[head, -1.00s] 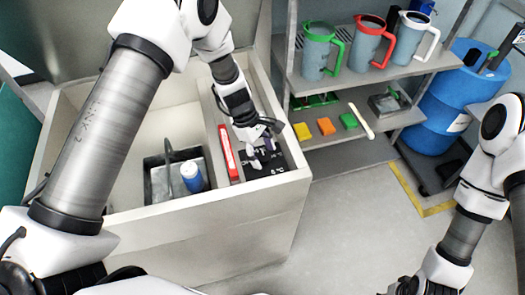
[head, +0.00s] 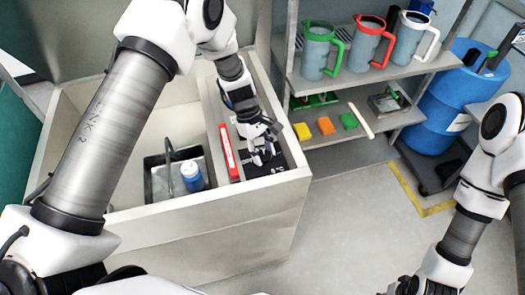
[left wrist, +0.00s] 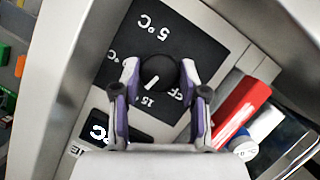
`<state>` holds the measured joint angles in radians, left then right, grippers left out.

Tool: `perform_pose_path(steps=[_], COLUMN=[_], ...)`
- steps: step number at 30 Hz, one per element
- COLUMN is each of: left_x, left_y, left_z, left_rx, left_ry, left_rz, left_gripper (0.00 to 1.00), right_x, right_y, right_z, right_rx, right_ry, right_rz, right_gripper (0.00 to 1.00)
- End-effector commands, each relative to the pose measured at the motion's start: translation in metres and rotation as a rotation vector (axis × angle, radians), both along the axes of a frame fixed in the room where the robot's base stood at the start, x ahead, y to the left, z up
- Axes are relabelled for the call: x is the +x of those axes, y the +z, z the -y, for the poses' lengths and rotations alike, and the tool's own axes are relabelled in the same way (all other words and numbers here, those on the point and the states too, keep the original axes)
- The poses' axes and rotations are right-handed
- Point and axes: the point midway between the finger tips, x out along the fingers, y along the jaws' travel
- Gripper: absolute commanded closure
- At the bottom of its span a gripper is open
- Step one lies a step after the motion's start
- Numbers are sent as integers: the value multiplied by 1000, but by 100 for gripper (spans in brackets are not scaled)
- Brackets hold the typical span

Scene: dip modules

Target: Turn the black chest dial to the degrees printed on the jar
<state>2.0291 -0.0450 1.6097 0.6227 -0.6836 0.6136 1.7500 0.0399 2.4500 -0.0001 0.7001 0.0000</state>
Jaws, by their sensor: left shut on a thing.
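The black chest dial (left wrist: 158,72) sits on a black panel (left wrist: 190,50) with white degree marks in the left wrist view. My left gripper (left wrist: 158,78) is shut on the dial, one finger on each side. The dial's white pointer line slants down-left, toward a mark that looks like 15. A large "5 °C" shows upside down at the panel's top; other marks are partly hidden by the fingers. In the head view my left gripper (head: 262,153) covers the dial. The blue and white jar (head: 192,176) stands upright in a metal basket; its print is unreadable.
The basket (head: 152,180) hangs inside the open pale chest (head: 245,205). A red bar (head: 229,153) lies beside the panel. A shelf at right holds pitchers (head: 319,50) and coloured blocks (head: 325,126). A blue barrel (head: 447,105) stands further right. The floor in front is clear.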

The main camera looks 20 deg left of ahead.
Motion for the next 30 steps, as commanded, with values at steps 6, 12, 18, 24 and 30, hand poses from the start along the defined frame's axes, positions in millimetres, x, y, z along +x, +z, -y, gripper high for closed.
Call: perform_pose_path(steps=[6,12,18,24,30], left_x=[-1,-1,0,0,0], left_y=[-3,-4,-4,-3,-3], left_z=[1,1,2,3,3], left_rx=[1,2,1,1,0], left_ry=[-193,-386,-576,-750,-883], left_rz=[-5,-6,-6,-7,-7], left_gripper=[92,92,92,92,92], right_x=[0,0,0,0,0], right_y=[-3,-7,-10,-12,-13], right_z=[0,0,0,0,0], right_rx=[0,0,0,0,0], right_ry=[0,0,0,0,0], right_rz=[0,0,0,0,0], right_gripper=[60,60,60,60,60])
